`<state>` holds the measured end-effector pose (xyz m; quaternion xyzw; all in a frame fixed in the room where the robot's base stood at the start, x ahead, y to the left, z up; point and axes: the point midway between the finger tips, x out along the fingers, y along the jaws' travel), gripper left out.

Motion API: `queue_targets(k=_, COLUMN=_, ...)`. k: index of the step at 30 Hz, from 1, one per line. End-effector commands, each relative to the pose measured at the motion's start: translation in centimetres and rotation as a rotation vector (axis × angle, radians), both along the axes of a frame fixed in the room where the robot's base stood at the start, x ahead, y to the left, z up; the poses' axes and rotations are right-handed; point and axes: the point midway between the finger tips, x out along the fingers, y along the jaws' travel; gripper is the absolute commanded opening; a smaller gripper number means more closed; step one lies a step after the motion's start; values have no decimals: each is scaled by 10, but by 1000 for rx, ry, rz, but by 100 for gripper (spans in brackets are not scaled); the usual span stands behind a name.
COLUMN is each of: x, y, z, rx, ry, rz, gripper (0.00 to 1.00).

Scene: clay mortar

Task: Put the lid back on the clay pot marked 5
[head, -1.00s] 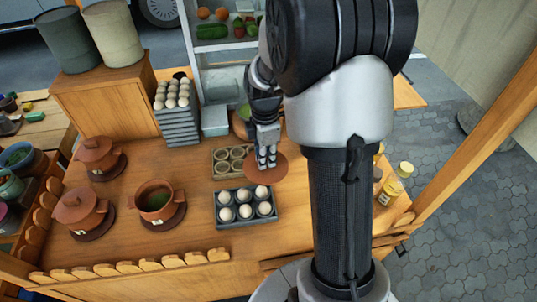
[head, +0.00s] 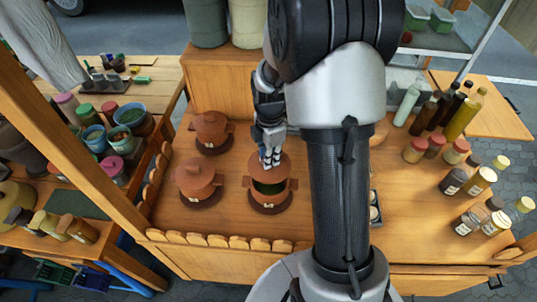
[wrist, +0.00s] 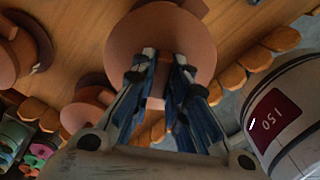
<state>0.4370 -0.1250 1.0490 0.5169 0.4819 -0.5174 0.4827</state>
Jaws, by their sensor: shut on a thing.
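My gripper (head: 268,160) is shut on the brown round clay lid (head: 283,161), holding it by the top. In the wrist view the lid (wrist: 125,42) is a broad disc just beyond the fingers (wrist: 162,78). The lid is over the back part of the open clay pot (head: 268,202); the pot's dark green contents show at the front. I cannot tell whether lid and rim touch. The pot stands on a brown round saucer and has a small white tag, whose number is too small to read.
Two lidded clay pots (head: 197,181) (head: 211,128) stand close to the left. A low scalloped wooden edge (head: 218,240) runs along the counter's front. Several bottles and jars (head: 480,180) stand at the right. A grey egg tray (head: 375,210) is mostly hidden behind my arm.

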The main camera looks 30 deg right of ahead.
Motion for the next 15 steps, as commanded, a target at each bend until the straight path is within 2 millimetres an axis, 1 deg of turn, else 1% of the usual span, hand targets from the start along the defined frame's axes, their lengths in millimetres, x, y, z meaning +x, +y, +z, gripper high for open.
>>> queue_targets(k=8, x=0, y=0, z=-17, rx=0, ry=1, rz=0, gripper=0)
queue_targets(k=15, x=0, y=0, z=-42, rx=0, ry=2, rz=-1, gripper=0)
